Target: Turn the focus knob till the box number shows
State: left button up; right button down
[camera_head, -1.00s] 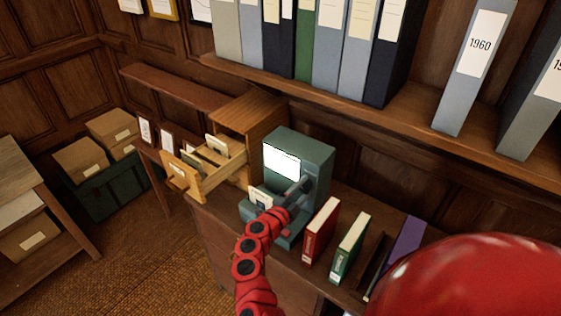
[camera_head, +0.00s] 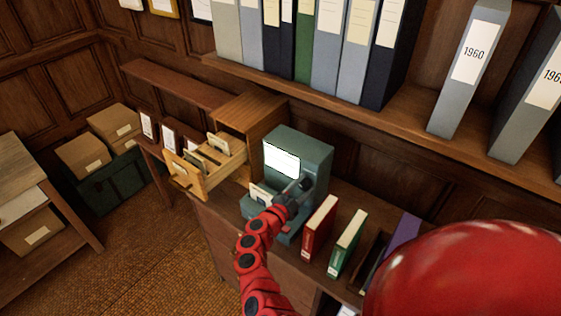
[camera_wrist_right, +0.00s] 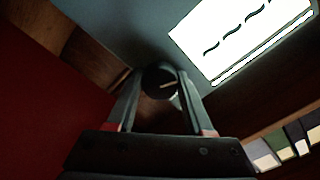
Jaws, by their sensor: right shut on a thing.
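The microfilm reader (camera_head: 308,150) is a teal box with a bright white screen (camera_head: 281,158), standing on the wooden desk. In the right wrist view the screen (camera_wrist_right: 245,35) shows dark wavy marks, and I cannot read a number there. The focus knob (camera_wrist_right: 160,80) is a round black knob with a light pointer line, on the reader's front beside the screen. My right gripper (camera_wrist_right: 155,98) is shut on the knob, one finger on each side. In the head view my right gripper (camera_head: 298,190) hides the knob. My left gripper is not in view.
A red book (camera_head: 318,228) and a green book (camera_head: 347,243) stand close to the right of the reader. An open card drawer (camera_head: 205,172) juts out on its left. A shelf of binders (camera_head: 330,45) runs above.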

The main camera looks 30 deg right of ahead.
dwell(0.4)
jog(key=n, duration=0.3)
dwell(0.6)
jog(key=shift+c, duration=1.4)
grip_release()
